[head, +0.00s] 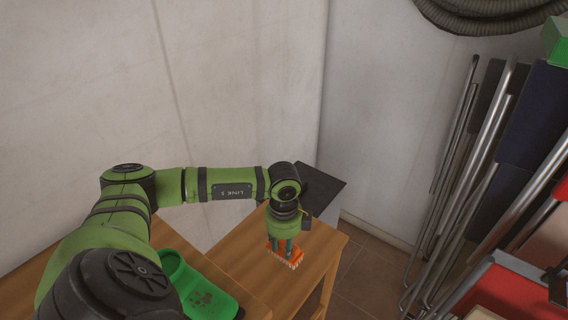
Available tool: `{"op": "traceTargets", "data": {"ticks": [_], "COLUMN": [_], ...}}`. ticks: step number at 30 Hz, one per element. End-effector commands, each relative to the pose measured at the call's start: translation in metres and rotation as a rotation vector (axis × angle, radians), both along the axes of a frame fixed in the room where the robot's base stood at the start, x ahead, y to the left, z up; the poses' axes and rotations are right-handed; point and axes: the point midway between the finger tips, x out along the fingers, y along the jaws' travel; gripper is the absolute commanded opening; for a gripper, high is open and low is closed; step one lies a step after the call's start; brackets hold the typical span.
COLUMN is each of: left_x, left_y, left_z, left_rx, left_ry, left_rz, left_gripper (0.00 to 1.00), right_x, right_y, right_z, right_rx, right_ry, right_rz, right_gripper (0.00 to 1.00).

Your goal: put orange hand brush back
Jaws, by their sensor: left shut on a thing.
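The orange hand brush (296,256) is in the head view, low and right of centre, over the right end of a wooden table (317,262). Its pale bristles show along its lower edge. My left gripper (283,248) points down and is shut on the brush. The gripper hides part of the brush. I cannot tell whether the bristles touch the tabletop. My right gripper is not in view.
A green dustpan-like tray (205,297) with paw marks lies left of the brush. A dark panel (318,187) stands behind the table. Folded chairs with metal tubes (470,170) lean at the right, and a red item (500,295) is below them.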

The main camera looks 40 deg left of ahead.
Motion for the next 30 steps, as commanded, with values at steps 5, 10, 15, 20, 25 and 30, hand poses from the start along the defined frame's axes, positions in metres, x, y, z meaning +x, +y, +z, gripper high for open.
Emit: {"op": "traceTargets", "data": {"ticks": [5, 10, 15, 20, 25, 30], "left_x": [-0.001, -0.001, -0.001, -0.001, -0.001, -0.001], "left_y": [-0.001, 0.000, 0.000, -0.001, 0.000, 0.000], "left_z": [-0.026, -0.038, -0.038, -0.043, -0.041, -0.041], "left_rx": [-0.002, 0.001, 0.001, 0.000, 0.001, 0.001], "left_ry": [0.005, 0.003, 0.002, 0.002, 0.003, 0.003], "left_rz": [0.001, 0.000, 0.000, 0.000, 0.000, 0.000], "left_gripper": [0.06, 0.06, 0.06, 0.06, 0.55, 0.55], "right_x": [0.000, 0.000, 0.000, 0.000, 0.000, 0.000], "right_y": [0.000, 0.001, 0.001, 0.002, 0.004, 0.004], "right_z": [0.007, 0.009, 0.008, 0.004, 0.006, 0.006], "right_rx": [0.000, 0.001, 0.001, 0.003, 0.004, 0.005], "right_ry": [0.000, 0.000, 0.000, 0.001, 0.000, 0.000], "right_rz": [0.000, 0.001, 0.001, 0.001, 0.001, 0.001], "right_gripper": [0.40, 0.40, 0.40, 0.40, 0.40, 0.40]}}
